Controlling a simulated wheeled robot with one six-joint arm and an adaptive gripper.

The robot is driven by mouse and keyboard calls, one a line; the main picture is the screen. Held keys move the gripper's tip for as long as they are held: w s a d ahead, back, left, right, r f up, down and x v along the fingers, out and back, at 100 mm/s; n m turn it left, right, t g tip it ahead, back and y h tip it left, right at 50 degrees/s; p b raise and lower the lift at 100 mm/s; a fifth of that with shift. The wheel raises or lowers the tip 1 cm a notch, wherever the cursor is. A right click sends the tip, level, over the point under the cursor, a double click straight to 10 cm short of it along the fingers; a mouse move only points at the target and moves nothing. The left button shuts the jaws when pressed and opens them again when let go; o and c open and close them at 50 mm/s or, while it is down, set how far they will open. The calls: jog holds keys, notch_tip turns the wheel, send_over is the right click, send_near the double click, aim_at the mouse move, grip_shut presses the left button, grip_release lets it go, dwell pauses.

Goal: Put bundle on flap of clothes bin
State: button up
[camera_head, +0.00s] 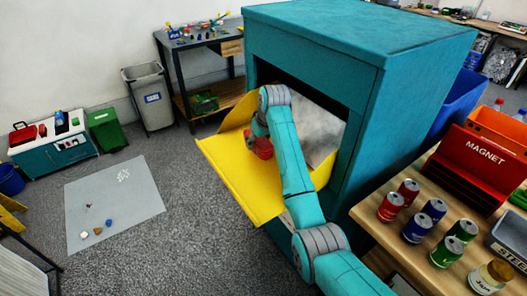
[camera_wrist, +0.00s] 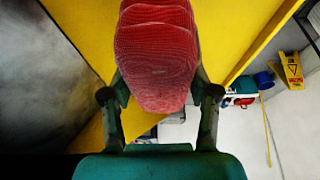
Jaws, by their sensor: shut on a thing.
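The bundle (camera_wrist: 157,55) is a red, ribbed, rounded roll. In the wrist view my gripper (camera_wrist: 160,95) is shut on it, with one finger on each side. In the head view the bundle (camera_head: 262,146) shows small and red, partly hidden by my arm. The clothes bin (camera_head: 400,75) is a large teal box with a dark front opening. Its yellow flap (camera_head: 240,185) is tilted open, and the bundle is over it. The flap (camera_wrist: 240,25) also fills much of the wrist view behind the bundle. I cannot tell whether the bundle touches the flap.
A wooden table (camera_head: 385,240) with several cans and a red MAGNET box (camera_head: 480,165) stands close right of my arm. A workbench (camera_head: 205,40) and a grey waste bin (camera_head: 150,97) are behind left. A grey mat (camera_head: 115,205) with small items lies left.

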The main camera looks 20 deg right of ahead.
aim_at(263, 142)
jog(key=shift+d+f, duration=0.2)
jog(key=shift+f, duration=0.1)
notch_tip(263, 142, down, 4)
jog(key=shift+d+f, duration=0.1)
jog(key=shift+f, duration=0.25)
jog(key=shift+f, duration=0.15)
jog(key=o, duration=1.3)
jog(key=v, duration=1.2)
